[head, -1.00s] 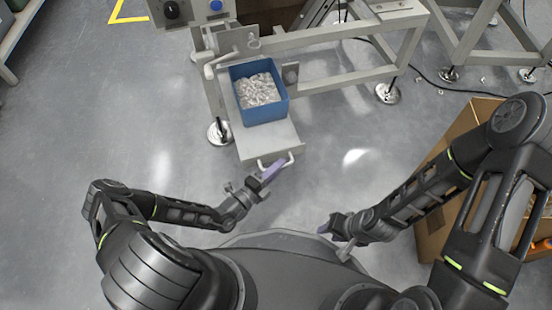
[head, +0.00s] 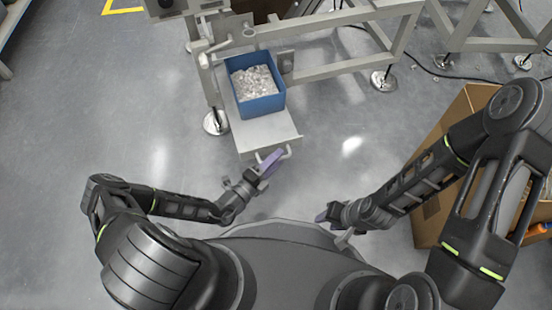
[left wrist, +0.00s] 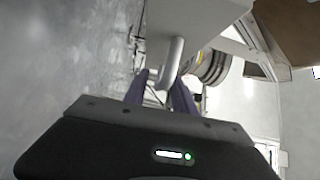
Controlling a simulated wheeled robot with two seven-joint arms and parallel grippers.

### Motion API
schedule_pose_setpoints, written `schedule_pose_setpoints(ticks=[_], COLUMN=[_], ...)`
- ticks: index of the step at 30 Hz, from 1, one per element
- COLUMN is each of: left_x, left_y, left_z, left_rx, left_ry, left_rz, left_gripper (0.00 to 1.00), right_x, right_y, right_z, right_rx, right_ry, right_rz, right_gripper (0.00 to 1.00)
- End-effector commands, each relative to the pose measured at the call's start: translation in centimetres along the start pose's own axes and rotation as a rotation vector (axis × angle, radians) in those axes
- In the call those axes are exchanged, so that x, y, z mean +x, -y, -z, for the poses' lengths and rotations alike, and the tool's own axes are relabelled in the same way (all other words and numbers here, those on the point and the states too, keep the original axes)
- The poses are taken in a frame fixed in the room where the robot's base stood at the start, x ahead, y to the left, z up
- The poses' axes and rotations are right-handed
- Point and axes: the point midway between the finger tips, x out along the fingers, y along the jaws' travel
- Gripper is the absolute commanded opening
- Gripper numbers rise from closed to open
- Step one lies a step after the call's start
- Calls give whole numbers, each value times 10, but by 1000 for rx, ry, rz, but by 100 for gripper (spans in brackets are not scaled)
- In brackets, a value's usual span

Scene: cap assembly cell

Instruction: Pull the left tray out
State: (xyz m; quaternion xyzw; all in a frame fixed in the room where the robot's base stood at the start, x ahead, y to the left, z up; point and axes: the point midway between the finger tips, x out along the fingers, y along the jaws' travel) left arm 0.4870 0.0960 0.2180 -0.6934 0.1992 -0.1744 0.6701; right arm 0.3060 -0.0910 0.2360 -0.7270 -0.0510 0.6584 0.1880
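The left tray (head: 282,127) is a light grey sliding plate under a workstation frame. It carries a blue bin (head: 262,107) filled with small whitish parts. A pale bar handle (head: 288,150) stands out from its front edge. My left gripper (head: 273,158) is at this handle. A small gap shows on the left. My right gripper (head: 326,214) is held low and away from the tray, its fingers too small to judge.
A grey workstation frame (head: 330,60) on round metal feet (head: 215,122) surrounds the tray. An open cardboard box (head: 430,222) stands at the right by my right arm. The floor (head: 170,150) left of and in front of the tray is clear.

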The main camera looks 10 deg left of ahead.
Motion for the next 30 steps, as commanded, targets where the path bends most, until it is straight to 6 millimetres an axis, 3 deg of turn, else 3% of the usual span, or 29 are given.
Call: schedule_pose_setpoints(ticks=[8,21,30], left_x=[-10,-74,-78], left_y=[1,1,0], left_z=[0,0,0], left_rx=[1,0,-1], left_ry=[1,1,0], left_rz=[-2,-1,0], left_gripper=[32,32,32], right_x=[-4,-19,-19], right_y=[1,6,6], right_z=[0,-2,-2], right_rx=[0,-1,-1], right_ry=[1,9,11], right_rz=[0,0,0], right_gripper=[36,36,36])
